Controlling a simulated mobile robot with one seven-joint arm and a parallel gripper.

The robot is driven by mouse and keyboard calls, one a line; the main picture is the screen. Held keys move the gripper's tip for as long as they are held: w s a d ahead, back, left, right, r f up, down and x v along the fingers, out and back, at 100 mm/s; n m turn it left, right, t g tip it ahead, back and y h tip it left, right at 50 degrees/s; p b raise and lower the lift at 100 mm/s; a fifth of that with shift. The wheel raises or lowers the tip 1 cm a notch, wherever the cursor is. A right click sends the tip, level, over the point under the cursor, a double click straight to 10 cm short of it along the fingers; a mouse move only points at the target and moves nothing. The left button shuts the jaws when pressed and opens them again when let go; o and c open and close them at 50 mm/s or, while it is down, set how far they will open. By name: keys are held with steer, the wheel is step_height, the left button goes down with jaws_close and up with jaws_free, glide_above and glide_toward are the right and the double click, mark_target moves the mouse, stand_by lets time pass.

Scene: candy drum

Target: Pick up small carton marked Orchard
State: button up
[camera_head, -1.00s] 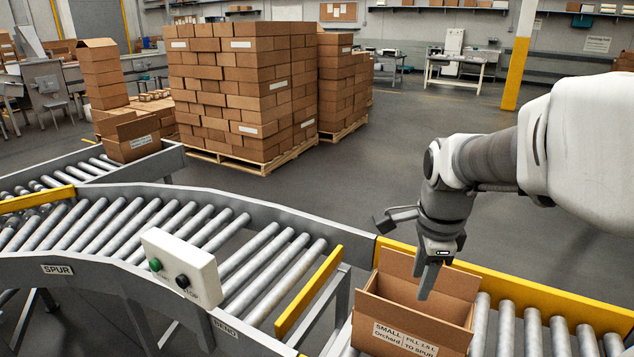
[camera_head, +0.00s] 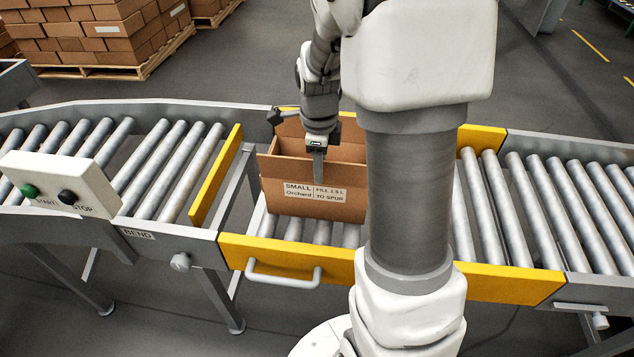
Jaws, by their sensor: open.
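The small carton (camera_head: 314,206) is brown, with a white label reading "SMALL Orchard" and "FILL 1.5 L TO SPUR". It stands upright with its flaps open on the rollers of the yellow-railed conveyor section. My gripper (camera_head: 318,172) points down at the carton, and a finger shows in front of its near wall or at its rim. The jaws are open. I cannot tell whether a finger touches the cardboard. My arm hides the carton's right side.
A yellow rail with a grey handle (camera_head: 284,276) runs along the front. A yellow stop bar (camera_head: 216,176) and a gap lie left of the carton. A START/STOP box (camera_head: 62,184) stands further left. Rollers (camera_head: 535,205) to the right are empty. Stacked cartons (camera_head: 95,30) stand behind.

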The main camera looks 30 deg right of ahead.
steer(key=shift+w+f+b, duration=0.2)
steer(key=shift+w+f, duration=0.1)
steer(key=shift+f, duration=0.65)
steer(key=shift+w+f+b, duration=0.25)
steer(key=shift+f, duration=0.75)
steer(key=shift+w+f+b, duration=0.2)
steer(key=shift+w+f, duration=0.1)
steer(key=shift+f, duration=0.65)
steer(key=shift+c, duration=0.2)
jaws_close()
